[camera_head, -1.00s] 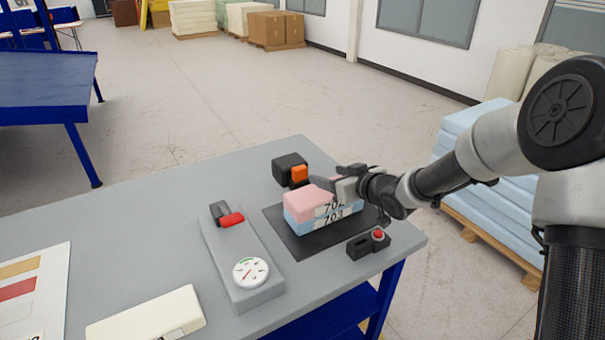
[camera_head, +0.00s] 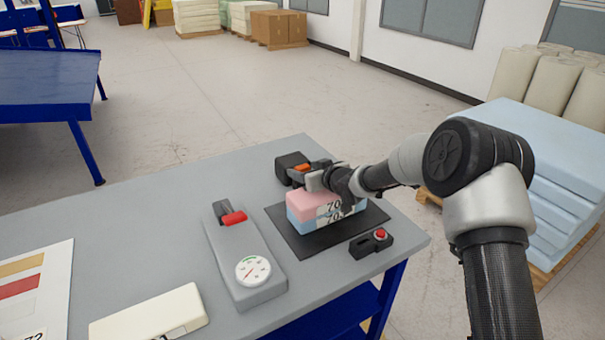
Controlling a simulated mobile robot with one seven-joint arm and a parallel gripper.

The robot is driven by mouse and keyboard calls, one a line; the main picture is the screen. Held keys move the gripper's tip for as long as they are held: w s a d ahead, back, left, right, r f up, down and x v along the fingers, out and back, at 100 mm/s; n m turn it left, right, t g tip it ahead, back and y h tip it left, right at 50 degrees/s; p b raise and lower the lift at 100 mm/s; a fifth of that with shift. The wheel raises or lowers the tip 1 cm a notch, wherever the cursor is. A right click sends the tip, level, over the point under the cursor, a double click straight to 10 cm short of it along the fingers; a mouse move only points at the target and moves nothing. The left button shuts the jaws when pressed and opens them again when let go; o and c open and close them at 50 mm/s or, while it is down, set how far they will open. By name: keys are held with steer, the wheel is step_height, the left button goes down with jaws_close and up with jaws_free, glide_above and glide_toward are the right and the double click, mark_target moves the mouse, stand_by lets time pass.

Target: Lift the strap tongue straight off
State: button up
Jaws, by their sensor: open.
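A black block (camera_head: 288,163) stands at the back of the grey bench, with an orange part (camera_head: 301,167) on its near right side. No strap is clearly visible; I cannot tell whether the orange part is the strap tongue. My gripper (camera_head: 303,175) is open, its fingers pointing left at the black block and partly covering the orange part. Contact cannot be told. Under and beside the wrist, a pink foam block (camera_head: 305,203) lies on a blue foam block (camera_head: 305,222), with numbered labels partly hidden by my gripper.
The foam stands on a black mat (camera_head: 310,249). A small black box with a red button (camera_head: 372,243) is at the right edge. A grey gauge device (camera_head: 240,255) with a red lever is left. A cream case (camera_head: 150,315) lies in front.

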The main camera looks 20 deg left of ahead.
steer(key=shift+w+a, duration=0.1)
steer(key=c, duration=1.1)
steer(key=shift+c, duration=0.2)
